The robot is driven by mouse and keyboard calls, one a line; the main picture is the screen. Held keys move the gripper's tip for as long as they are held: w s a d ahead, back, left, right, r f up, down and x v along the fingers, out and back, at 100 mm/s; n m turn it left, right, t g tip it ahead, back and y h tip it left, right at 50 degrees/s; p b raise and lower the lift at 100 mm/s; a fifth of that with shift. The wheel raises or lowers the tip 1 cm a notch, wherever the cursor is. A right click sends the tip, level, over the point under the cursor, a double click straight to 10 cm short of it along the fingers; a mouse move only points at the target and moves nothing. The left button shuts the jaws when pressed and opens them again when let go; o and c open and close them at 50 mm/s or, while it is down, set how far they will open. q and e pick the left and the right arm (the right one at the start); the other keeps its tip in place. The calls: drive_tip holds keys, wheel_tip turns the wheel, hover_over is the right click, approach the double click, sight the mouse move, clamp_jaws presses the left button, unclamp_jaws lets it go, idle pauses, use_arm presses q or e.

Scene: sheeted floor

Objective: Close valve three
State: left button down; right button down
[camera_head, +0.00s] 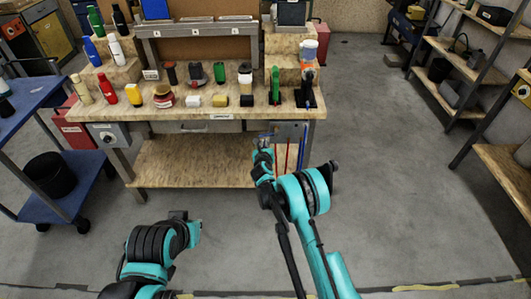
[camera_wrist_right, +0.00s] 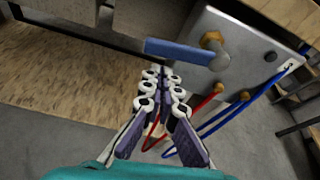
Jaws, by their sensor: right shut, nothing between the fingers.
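The valve has a flat blue lever handle (camera_wrist_right: 180,51) on a brass fitting (camera_wrist_right: 211,40), mounted on a grey metal panel (camera_wrist_right: 236,65). The lever points left from the fitting in the right wrist view. In the head view the panel (camera_head: 292,131) hangs under the bench's front edge at its right end. My right gripper (camera_wrist_right: 162,78) is shut and empty, its fingertips just below the lever; I cannot tell whether they touch it. In the head view the right gripper (camera_head: 264,142) is in front of the panel's left side.
The bench (camera_head: 225,114) holds many bottles and jars. A blue cart (camera_head: 40,100) stands left and shelves (camera_head: 470,60) stand right. The floor between is clear.

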sight(264, 136)
drive_tip(key=shift+r, duration=0.55)
drive_tip(key=shift+w+a+r, duration=0.1)
drive_tip(key=shift+a+r, duration=0.05)
drive_tip(key=shift+r, duration=0.35)
drive_tip(key=shift+w+a+r, duration=0.1)
drive_tip(key=shift+r, duration=0.35)
drive_tip(key=shift+f, duration=0.1)
